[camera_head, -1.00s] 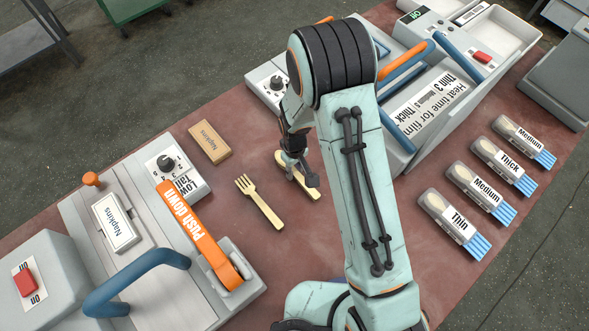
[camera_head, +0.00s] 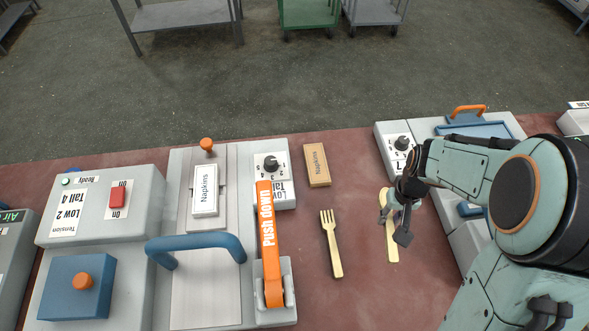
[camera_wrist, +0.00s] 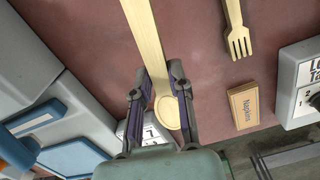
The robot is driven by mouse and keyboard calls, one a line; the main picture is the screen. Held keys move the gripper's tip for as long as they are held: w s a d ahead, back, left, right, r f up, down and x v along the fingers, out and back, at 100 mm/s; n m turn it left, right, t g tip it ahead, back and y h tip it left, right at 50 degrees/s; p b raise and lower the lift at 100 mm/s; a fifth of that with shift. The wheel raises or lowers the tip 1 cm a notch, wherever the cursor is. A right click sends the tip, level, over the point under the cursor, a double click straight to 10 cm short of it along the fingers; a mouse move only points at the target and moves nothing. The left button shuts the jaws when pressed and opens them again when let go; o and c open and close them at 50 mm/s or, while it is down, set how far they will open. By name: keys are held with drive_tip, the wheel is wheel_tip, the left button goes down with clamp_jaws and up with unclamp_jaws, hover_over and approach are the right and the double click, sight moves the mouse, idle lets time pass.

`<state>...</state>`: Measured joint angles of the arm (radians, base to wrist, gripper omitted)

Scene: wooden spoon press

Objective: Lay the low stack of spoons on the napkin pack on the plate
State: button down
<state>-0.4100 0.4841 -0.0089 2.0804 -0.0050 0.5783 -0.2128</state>
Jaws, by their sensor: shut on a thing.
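The low stack of wooden spoons (camera_head: 391,247) is at the right of the red-brown table, its handle pointing to the front. My gripper (camera_head: 393,213) is shut on it, and partly hides it in the head view. In the wrist view the spoons (camera_wrist: 146,42) run between the two fingers of my gripper (camera_wrist: 158,88), with the round bowl close to the palm. I cannot tell whether the stack is clear of the table. The white napkin pack (camera_head: 205,188) lies on the pale metal plate (camera_head: 180,222) at the left, with nothing on top of it.
A wooden fork (camera_head: 332,245) and a brown napkin box (camera_head: 317,165) lie between my gripper and the plate. An orange push-down lever (camera_head: 267,235) and a blue curved handle (camera_head: 197,242) stand by the plate. A dial box (camera_head: 398,145) stands behind my gripper.

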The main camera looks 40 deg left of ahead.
drive_tip(key=w+a+r+m, duration=0.1)
drive_tip(key=a, duration=0.1)
drive_tip(key=w+a+r+m, duration=0.1)
drive_tip(key=w+r+m, duration=0.1)
drive_tip(key=shift+a+r+m, duration=0.3)
drive_tip(key=shift+a, duration=0.05)
drive_tip(key=w+a+r+m, duration=0.15)
drive_tip(key=a+r, duration=0.35)
drive_tip(key=a, duration=0.8)
drive_tip(key=n, duration=0.7)
hover_over(205, 182)
wheel_tip(205, 182, down, 2)
drive_tip(key=f, duration=0.1)
wheel_tip(205, 182, down, 7)
drive_tip(key=shift+f, duration=0.2)
drive_tip(key=shift+f, duration=0.1)
